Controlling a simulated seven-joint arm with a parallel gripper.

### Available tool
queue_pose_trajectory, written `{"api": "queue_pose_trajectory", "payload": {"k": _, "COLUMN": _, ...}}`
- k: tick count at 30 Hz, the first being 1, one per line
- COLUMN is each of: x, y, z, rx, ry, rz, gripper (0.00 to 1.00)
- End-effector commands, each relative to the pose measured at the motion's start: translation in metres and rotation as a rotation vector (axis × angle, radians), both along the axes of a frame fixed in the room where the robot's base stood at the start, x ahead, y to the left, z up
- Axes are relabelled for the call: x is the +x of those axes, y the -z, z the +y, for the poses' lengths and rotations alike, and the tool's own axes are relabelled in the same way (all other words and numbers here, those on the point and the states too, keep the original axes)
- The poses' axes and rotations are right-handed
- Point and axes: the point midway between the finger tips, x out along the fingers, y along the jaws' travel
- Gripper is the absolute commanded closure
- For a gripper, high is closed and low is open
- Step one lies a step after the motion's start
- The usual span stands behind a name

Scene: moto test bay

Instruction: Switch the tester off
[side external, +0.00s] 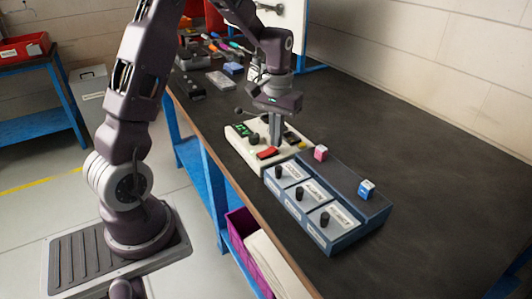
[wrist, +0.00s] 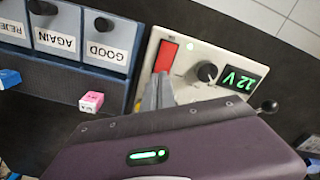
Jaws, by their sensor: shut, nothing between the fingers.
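The tester (side external: 243,147) is a cream box on the dark bench; its panel also shows in the wrist view (wrist: 217,52). It has a red switch (wrist: 166,56), a black knob (wrist: 207,72) and a lit green display (wrist: 241,81) reading 12 V. My gripper (side external: 276,145) is shut and empty, pointing down over the tester close to the red switch. In the wrist view its fingertips (wrist: 160,77) are just beside the switch's near end; I cannot tell whether they touch it. The fingers hide part of the panel.
A blue tray unit (side external: 350,231) with black knobs and labels GOOD, AGAIN and REJECT adjoins the tester. A pink cube (side external: 320,153) and a blue cube (side external: 367,189) sit on its back ledge. Tools and boxes lie at the bench's far end. The right side is clear.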

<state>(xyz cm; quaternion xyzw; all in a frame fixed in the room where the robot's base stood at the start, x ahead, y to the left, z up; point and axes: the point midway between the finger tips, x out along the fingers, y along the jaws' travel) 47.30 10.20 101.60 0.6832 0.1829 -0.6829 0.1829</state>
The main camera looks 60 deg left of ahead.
Motion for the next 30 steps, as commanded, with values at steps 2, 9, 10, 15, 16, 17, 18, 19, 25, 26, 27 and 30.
{"api": "queue_pose_trajectory", "payload": {"k": 2, "x": 0.000, "y": 0.001, "z": 0.000, "rx": 0.000, "ry": 0.000, "rz": 0.000, "gripper": 1.00}}
{"api": "queue_pose_trajectory", "payload": {"k": 9, "x": 0.000, "y": 0.004, "z": 0.000, "rx": 0.000, "ry": 0.000, "rz": 0.001, "gripper": 1.00}}
{"api": "queue_pose_trajectory", "payload": {"k": 10, "x": 0.000, "y": 0.005, "z": 0.000, "rx": 0.000, "ry": 0.000, "rz": 0.001, "gripper": 1.00}}
{"api": "queue_pose_trajectory", "payload": {"k": 15, "x": 0.000, "y": 0.007, "z": 0.000, "rx": -0.001, "ry": 0.000, "rz": 0.002, "gripper": 1.00}}
{"api": "queue_pose_trajectory", "payload": {"k": 16, "x": 0.000, "y": 0.007, "z": 0.000, "rx": -0.001, "ry": 0.000, "rz": 0.002, "gripper": 1.00}}
{"api": "queue_pose_trajectory", "payload": {"k": 17, "x": 0.000, "y": 0.007, "z": 0.000, "rx": -0.001, "ry": 0.000, "rz": 0.002, "gripper": 1.00}}
{"api": "queue_pose_trajectory", "payload": {"k": 18, "x": 0.000, "y": 0.008, "z": 0.000, "rx": -0.001, "ry": 0.000, "rz": 0.002, "gripper": 1.00}}
{"api": "queue_pose_trajectory", "payload": {"k": 19, "x": 0.000, "y": 0.008, "z": 0.000, "rx": -0.001, "ry": 0.000, "rz": 0.002, "gripper": 1.00}}
{"api": "queue_pose_trajectory", "payload": {"k": 25, "x": 0.000, "y": 0.010, "z": 0.000, "rx": -0.001, "ry": 0.000, "rz": 0.002, "gripper": 1.00}}
{"api": "queue_pose_trajectory", "payload": {"k": 26, "x": 0.000, "y": 0.009, "z": 0.000, "rx": -0.001, "ry": 0.000, "rz": 0.002, "gripper": 1.00}}
{"api": "queue_pose_trajectory", "payload": {"k": 27, "x": 0.000, "y": 0.006, "z": 0.000, "rx": 0.000, "ry": 0.000, "rz": 0.001, "gripper": 1.00}}
{"api": "queue_pose_trajectory", "payload": {"k": 30, "x": 0.001, "y": -0.008, "z": 0.000, "rx": 0.001, "ry": 0.000, "rz": -0.003, "gripper": 1.00}}
